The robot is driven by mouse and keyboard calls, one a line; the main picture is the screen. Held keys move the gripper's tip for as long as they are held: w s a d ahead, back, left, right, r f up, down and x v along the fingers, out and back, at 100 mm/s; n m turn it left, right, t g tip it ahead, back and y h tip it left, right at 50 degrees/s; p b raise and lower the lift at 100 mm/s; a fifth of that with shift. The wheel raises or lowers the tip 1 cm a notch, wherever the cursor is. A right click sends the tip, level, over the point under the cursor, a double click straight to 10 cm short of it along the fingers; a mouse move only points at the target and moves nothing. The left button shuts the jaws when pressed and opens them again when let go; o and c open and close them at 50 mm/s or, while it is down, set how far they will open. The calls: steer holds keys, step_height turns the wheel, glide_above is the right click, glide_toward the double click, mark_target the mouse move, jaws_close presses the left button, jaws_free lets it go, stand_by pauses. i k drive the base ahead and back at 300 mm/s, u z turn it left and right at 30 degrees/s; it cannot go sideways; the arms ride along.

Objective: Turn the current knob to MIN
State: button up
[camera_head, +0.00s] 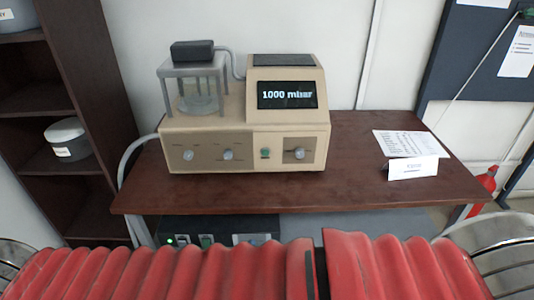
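A beige benchtop instrument (240,135) stands on the brown table. Its front panel has a left knob (188,154), a middle knob (228,155) and a right knob (299,153). A green button (265,153) sits between the middle and right knobs. The panel labels are too small to read, so I cannot tell which knob is the current knob or where MIN lies. The display (287,94) shows white text that looks like "1000 mbar". A clear chamber (200,92) with a dark block on top stands on the left. My gripper is not in view.
The brown table (360,165) has free room right of the instrument. Papers and a folded white card (413,167) lie there. Red ribbed sleeves fill the lower foreground. A dark shelf (70,110) stands left. A grey cable runs down the table's left side.

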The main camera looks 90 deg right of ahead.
mark_target(299, 152)
steer(key=z, duration=2.45)
steer(key=k, duration=0.3)
steer(key=z, duration=0.4)
steer(key=i, duration=0.5)
